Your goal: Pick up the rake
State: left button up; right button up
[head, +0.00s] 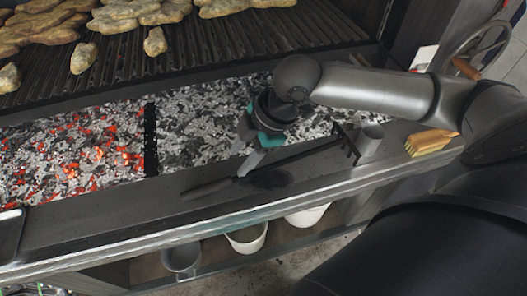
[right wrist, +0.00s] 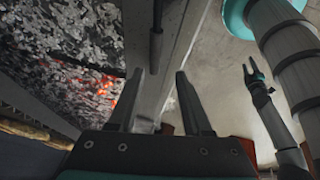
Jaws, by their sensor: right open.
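The rake (head: 318,149) lies on the metal ledge in front of the grill, with its dark handle (head: 207,190) to the left and its toothed head (head: 350,143) to the right. My right gripper (head: 239,162) is open and empty, just above the ledge near the handle end of the rod. In the right wrist view, the rake's dark handle (right wrist: 157,35) runs up beyond the gap between my open fingers (right wrist: 158,80), apart from them. My left gripper (right wrist: 250,68) shows small at the right of that view; its fingers look spread and empty.
Behind the ledge is a bed of ash and glowing coals (head: 75,155), with a grate (head: 220,45) of food above. Pale buckets (head: 247,238) sit below the ledge.

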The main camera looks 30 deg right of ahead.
jog(key=d, duration=0.1)
jog(key=b, duration=0.2)
send_over(223, 181)
jog(key=s+d, duration=0.2)
notch_tip(223, 181, down, 8)
jog(key=shift+a+r, duration=0.1)
jog(key=shift+a, duration=0.05)
jog(key=shift+b+x, duration=0.7)
jog(key=shift+x, duration=2.25)
jog(key=shift+w+d, duration=0.1)
jog(key=shift+d, duration=0.15)
jog(key=shift+c, duration=0.2)
grip_shut()
jog(key=shift+w, duration=0.1)
